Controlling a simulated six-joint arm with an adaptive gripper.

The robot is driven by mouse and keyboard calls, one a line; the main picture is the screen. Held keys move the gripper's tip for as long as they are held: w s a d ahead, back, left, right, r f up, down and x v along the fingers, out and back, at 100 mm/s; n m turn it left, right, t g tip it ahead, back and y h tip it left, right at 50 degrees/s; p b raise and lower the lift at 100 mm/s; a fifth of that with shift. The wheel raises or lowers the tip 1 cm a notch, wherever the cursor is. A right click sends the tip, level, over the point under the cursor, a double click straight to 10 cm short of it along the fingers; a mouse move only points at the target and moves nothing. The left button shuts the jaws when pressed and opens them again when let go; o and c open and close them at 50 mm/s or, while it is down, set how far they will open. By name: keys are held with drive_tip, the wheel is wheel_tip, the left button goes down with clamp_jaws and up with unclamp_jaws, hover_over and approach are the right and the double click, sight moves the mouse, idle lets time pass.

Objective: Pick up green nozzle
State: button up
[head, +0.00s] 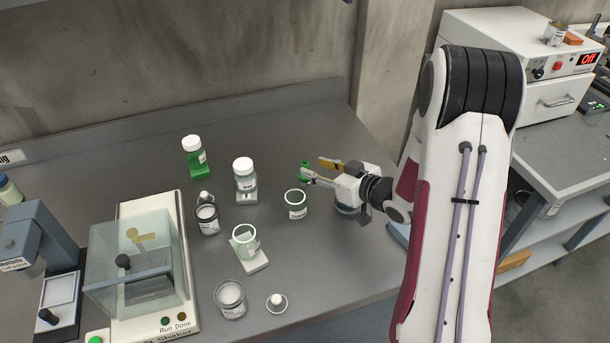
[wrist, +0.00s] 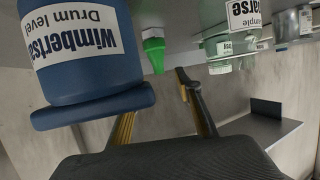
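The green nozzle (wrist: 153,50) shows in the wrist view as a bright green tapered piece, a little beyond the fingertips. In the head view a small part of the green nozzle (head: 304,165) shows at the tips of my gripper (head: 313,168), partly hidden by a finger. My gripper's fingers are spread apart. In the wrist view my gripper (wrist: 156,95) is open with nothing between its fingers, and its left finger is partly hidden by a blue drum.
The blue drum (wrist: 85,60), with a white label, stands very close to the left finger. Several jars and a glass-covered shaker (head: 140,270) stand further left. The back of the bench is clear.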

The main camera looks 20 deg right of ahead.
sight(307, 164)
drive_tip(key=shift+x, duration=1.6)
clamp_jaws()
